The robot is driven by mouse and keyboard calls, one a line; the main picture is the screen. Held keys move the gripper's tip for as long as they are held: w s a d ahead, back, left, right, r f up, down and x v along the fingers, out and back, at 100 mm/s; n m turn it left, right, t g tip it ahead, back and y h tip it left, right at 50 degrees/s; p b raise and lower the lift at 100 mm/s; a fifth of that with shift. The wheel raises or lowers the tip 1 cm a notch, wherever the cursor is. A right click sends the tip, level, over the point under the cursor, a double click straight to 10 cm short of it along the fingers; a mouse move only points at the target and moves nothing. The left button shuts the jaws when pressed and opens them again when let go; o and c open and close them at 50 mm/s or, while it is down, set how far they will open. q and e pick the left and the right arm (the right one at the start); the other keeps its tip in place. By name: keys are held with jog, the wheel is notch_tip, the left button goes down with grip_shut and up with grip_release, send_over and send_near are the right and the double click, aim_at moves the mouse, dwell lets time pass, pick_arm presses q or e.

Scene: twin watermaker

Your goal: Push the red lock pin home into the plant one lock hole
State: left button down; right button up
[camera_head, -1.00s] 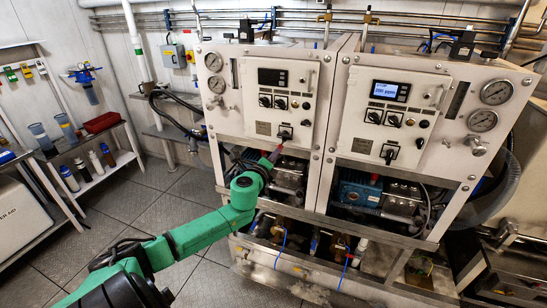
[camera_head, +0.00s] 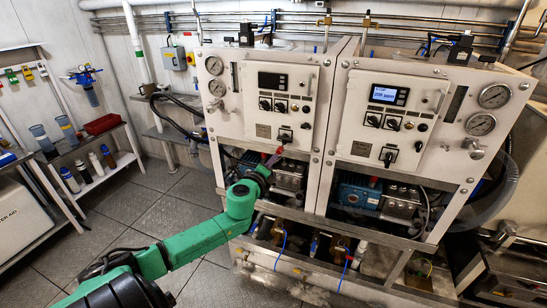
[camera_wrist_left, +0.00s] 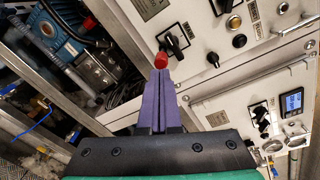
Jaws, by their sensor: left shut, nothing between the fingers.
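The red lock pin (camera_wrist_left: 157,63) shows in the left wrist view as a small red head right at the fingertips of my left gripper (camera_wrist_left: 161,75). It lies just below a black rotary switch on the white panel. The fingers are purple, closed together and empty; I cannot tell whether they touch the pin. In the head view my left gripper (camera_head: 271,161) reaches up to the lower edge of the left cabinet's panel (camera_head: 262,100), below its black rotary switch (camera_head: 285,135). The lock hole is not discernible, so the pin's depth cannot be told. My right gripper is not in view.
The right cabinet (camera_head: 385,125) has a lit display and a similar rotary switch (camera_head: 388,155). Open frames with pumps (camera_head: 353,192) and hoses lie under both panels. A shelf with bottles (camera_head: 96,165) stands at the left. The floor (camera_head: 150,205) between is clear.

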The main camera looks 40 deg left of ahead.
pick_arm(q)
jog(key=b+v, duration=0.2)
jog(key=v, duration=1.2)
jog(key=shift+s, duration=0.15)
